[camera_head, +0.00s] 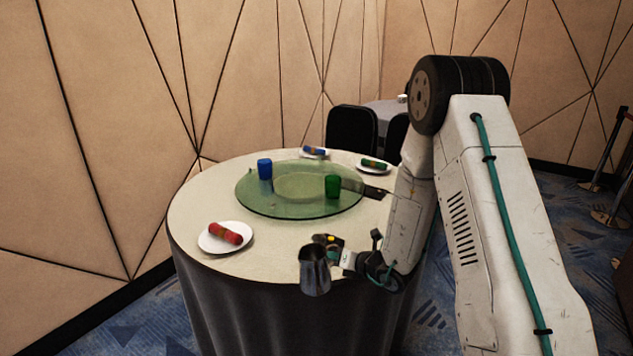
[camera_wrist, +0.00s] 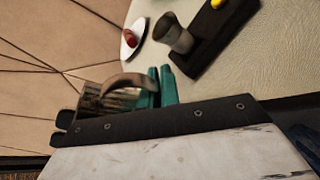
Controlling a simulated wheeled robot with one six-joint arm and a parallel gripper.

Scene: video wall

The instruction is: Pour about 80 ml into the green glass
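The green glass (camera_head: 332,186) stands upright on the glass turntable (camera_head: 255,204), towards its right side. My gripper (camera_head: 346,261) is at the table's near edge, well apart from the green glass. Its teal fingers (camera_wrist: 160,88) are shut on the handle of a metal pitcher (camera_head: 314,275). The pitcher (camera_wrist: 105,98) hangs at the near rim and looks roughly upright in the head view. Its contents are not visible. A blue glass (camera_head: 265,168) stands on the turntable's back left.
A dark tray (camera_wrist: 205,47) on the table bears a grey metal cup (camera_wrist: 174,33) and a yellow item (camera_wrist: 217,3). A plate (camera_head: 211,243) with a red roll lies front left. Two more plates with rolls lie at the back. Chairs (camera_head: 351,129) stand behind.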

